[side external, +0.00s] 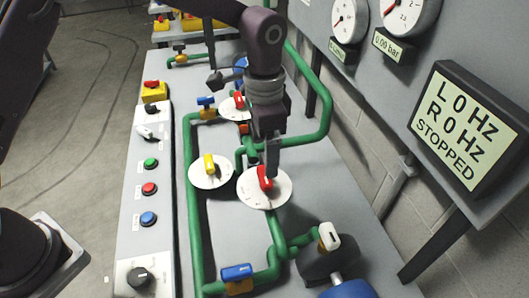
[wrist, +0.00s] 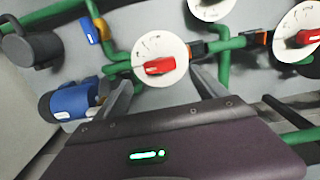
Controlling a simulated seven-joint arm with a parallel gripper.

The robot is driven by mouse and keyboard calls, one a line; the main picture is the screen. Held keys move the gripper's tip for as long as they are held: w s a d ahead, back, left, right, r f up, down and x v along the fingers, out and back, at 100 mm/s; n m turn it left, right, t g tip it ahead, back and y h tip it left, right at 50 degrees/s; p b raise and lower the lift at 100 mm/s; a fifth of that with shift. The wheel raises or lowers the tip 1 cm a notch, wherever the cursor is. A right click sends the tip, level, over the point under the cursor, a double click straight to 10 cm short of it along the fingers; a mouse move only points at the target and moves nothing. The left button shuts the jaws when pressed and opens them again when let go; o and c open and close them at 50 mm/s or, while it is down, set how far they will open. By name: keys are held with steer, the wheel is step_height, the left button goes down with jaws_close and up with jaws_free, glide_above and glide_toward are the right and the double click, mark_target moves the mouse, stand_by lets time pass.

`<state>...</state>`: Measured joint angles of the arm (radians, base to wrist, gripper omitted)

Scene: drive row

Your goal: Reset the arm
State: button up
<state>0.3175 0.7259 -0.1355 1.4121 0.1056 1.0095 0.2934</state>
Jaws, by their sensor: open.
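My gripper (side external: 270,160) points down at the white dial with a red handle (side external: 264,178) on the green piping. In the wrist view, my two fingers (wrist: 162,82) are spread apart on either side of the lower part of that dial, whose red handle (wrist: 160,66) lies between and just beyond the tips. Nothing is held. I cannot tell whether a finger touches the dial. My arm comes in from the top of the side view, bent downward over the bench.
A dial with a yellow handle (side external: 210,164) stands left of my gripper; another red-handled dial (side external: 237,103) is behind. Green pipes surround it. A wall with gauges (side external: 350,18) and a display (side external: 462,125) reading "STOPPED" is at right. A button panel (side external: 150,175) lines the bench's left edge.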

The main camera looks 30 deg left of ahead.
steer(key=s+a+r+n+t, duration=0.2)
steer(key=s+a+r, duration=0.35)
steer(key=r, duration=0.25)
steer(key=s+a+r+n+t, duration=0.1)
steer(key=s+a+r+n, duration=0.1)
steer(key=s+a+r, duration=0.4)
steer(key=s+a+n+t, duration=0.1)
steer(key=s+a+n, duration=0.1)
steer(key=s, duration=0.5)
steer(key=s+a+n+t, duration=0.1)
steer(key=s+a+n, duration=0.1)
steer(key=s, duration=0.5)
steer(key=shift+s+a+r+n+t, duration=0.3)
steer(key=shift+a+r+n, duration=0.1)
steer(key=shift+a, duration=0.5)
